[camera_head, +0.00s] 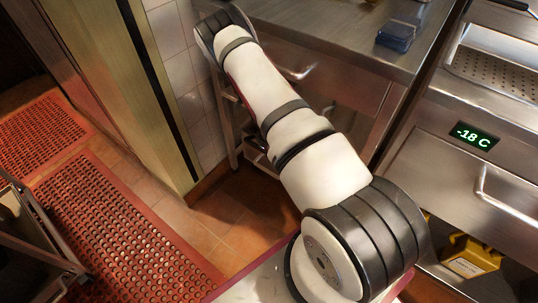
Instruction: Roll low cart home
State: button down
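A low wheeled-looking cart or rack (18,226), with grey metal rails and dark trays, is cut off by the left edge at the lower left. I cannot tell for sure that it is the low cart. A metal frame with a low shelf (233,140) stands by the tiled wall, partly hidden behind my arm. My white and black arm reaches from the lower right to the upper middle. Its far end bends away, and my gripper does not show, so its fingers and anything in them are hidden.
Perforated red mats (115,235) cover the floor at left. Bare tile floor (235,215) lies between the wall corner and my arm. A steel counter (330,30) with a blue container (397,35) is behind. A steel freezer unit (455,165) and yellow container (470,257) are at right.

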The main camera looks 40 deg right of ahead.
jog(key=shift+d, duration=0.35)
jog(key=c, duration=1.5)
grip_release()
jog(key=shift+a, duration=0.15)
